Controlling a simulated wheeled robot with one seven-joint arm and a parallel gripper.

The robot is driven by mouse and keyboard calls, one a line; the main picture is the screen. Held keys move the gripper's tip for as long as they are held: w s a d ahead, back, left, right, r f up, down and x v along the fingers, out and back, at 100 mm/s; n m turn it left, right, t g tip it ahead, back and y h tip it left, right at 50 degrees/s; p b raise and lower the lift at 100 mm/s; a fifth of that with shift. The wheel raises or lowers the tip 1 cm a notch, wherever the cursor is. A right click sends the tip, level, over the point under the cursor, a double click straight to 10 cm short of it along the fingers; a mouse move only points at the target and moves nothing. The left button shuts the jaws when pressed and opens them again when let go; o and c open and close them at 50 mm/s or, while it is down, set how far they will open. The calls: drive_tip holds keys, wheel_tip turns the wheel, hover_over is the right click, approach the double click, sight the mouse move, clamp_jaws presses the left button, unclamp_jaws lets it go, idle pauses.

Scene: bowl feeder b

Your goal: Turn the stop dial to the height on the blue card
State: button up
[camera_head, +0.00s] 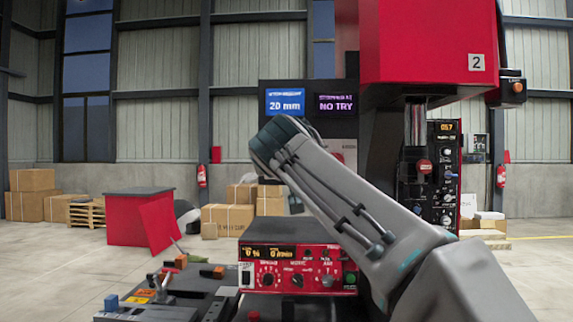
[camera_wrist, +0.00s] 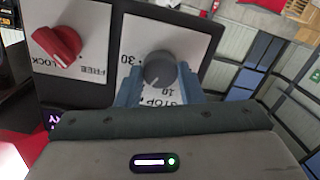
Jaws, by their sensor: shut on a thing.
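The blue card (camera_head: 285,102) in the head view reads 20 mm. The stop dial (camera_wrist: 159,68) is a dark grey round knob on a white plate in the wrist view. The plate's visible marks include 30, 10 and STOP, seen turned round. A pale pointer line on the knob points down and slightly left; I cannot read its exact setting. My gripper (camera_wrist: 159,84) is shut on the dial, with its blue-grey fingers on either side. In the head view my arm hides the gripper and dial.
A red lock knob (camera_wrist: 57,45) is on the neighbouring plate marked LOCK and FREE. A purple-lettered display (camera_head: 336,103) reads NO TRY. A red control box (camera_head: 297,268) stands low in front. A red machine head (camera_head: 430,45) overhangs at right.

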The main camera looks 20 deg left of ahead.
drive_tip(key=shift+f+m, duration=0.1)
drive_tip(key=shift+m, duration=0.2)
idle(0.4)
drive_tip(key=o, duration=1)
drive_tip(key=b+v, duration=0.2)
drive_tip(key=v, duration=1.1)
drive_tip(key=shift+s+b, duration=0.35)
